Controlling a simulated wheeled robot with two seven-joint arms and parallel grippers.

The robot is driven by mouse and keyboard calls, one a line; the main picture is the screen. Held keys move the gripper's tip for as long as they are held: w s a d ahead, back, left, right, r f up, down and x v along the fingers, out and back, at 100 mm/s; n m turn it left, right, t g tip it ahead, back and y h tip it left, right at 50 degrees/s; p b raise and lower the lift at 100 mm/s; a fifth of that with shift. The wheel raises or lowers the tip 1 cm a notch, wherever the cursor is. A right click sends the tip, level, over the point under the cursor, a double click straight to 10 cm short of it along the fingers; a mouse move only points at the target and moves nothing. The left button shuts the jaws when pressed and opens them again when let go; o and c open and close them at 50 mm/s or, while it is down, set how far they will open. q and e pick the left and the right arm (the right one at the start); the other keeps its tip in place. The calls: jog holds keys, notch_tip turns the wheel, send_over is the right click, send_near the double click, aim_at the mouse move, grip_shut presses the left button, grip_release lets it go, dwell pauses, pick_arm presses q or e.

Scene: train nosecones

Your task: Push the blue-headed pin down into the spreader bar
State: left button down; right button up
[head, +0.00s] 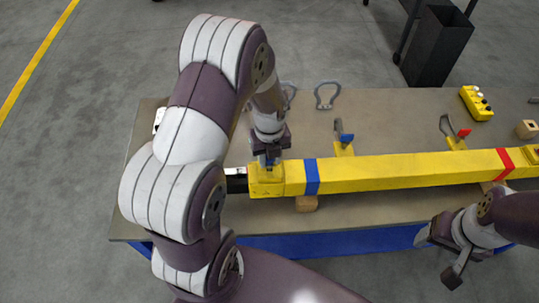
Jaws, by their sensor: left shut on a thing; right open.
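The yellow spreader bar (400,172) lies across the table, with a blue band near its left end and a red band near its right end. My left gripper (269,157) is over the bar's left end block (266,184), pointing down and shut on the blue-headed pin (270,163). Only a little blue shows between the fingers. How deep the pin sits is hidden by the gripper. My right gripper (438,259) is open and empty, in front of the table's front edge at the right.
Wooden blocks (307,204) support the bar. Behind it stand a yellow holder with a blue part (343,142) and another with a red part (457,141). Grey shackles (327,95) and a yellow control box (476,103) lie at the back. A black bin (437,45) stands beyond.

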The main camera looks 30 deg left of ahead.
pick_arm(q)
jog(key=shift+f+b, duration=0.75)
jog(key=shift+f, duration=0.5)
jog(key=c, duration=0.7)
grip_release()
jog(key=shift+r, duration=0.1)
jog(key=shift+w+r, duration=0.1)
jog(key=shift+r, duration=0.2)
notch_tip(320, 180, up, 12)
jog(key=shift+b, duration=0.8)
